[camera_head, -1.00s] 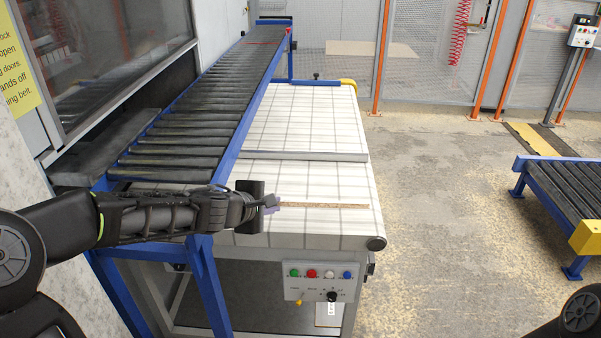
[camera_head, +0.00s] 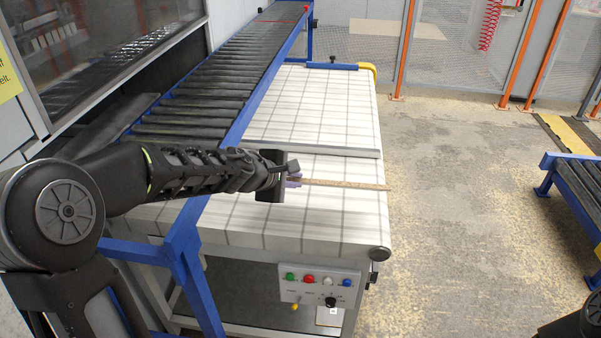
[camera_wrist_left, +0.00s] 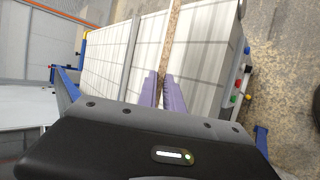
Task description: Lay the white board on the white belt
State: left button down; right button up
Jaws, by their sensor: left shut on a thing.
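The board shows as a thin brown edge strip (camera_head: 345,184) over the near part of the white belt (camera_head: 270,222). Its white face is hard to tell from the belt. My left gripper (camera_head: 293,181) comes in from the left, its purple fingers shut on the board's left end. In the left wrist view the fingers (camera_wrist_left: 161,85) pinch the brown edge (camera_wrist_left: 173,38), which runs away from them over the belt (camera_wrist_left: 108,60). The board's far end reaches the belt's right edge in the head view. I cannot tell whether it touches the belt. My right gripper is out of view.
A blue-framed roller conveyor (camera_head: 205,95) runs along the belt's left side. A grey bar (camera_head: 325,150) crosses the belt behind the board. A control box (camera_head: 320,287) with coloured buttons hangs at the front. Another roller conveyor (camera_head: 575,185) stands right, with open floor between.

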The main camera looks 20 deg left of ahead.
pick_arm(q)
jog(key=shift+s+a+r, duration=0.1)
jog(key=shift+s+r, duration=0.15)
jog(key=shift+s, duration=0.15)
notch_tip(320, 180, down, 8)
jog(key=b, duration=0.5)
jog(key=shift+w+r, duration=0.2)
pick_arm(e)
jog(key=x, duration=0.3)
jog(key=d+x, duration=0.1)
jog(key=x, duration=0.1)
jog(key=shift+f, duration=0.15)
pick_arm(q)
jog(key=shift+f+b, duration=0.1)
jog(key=shift+b, duration=0.25)
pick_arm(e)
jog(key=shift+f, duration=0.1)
pick_arm(q)
jog(key=c, duration=1.4)
grip_release()
jog(key=shift+o, duration=0.2)
jog(key=shift+f, duration=0.1)
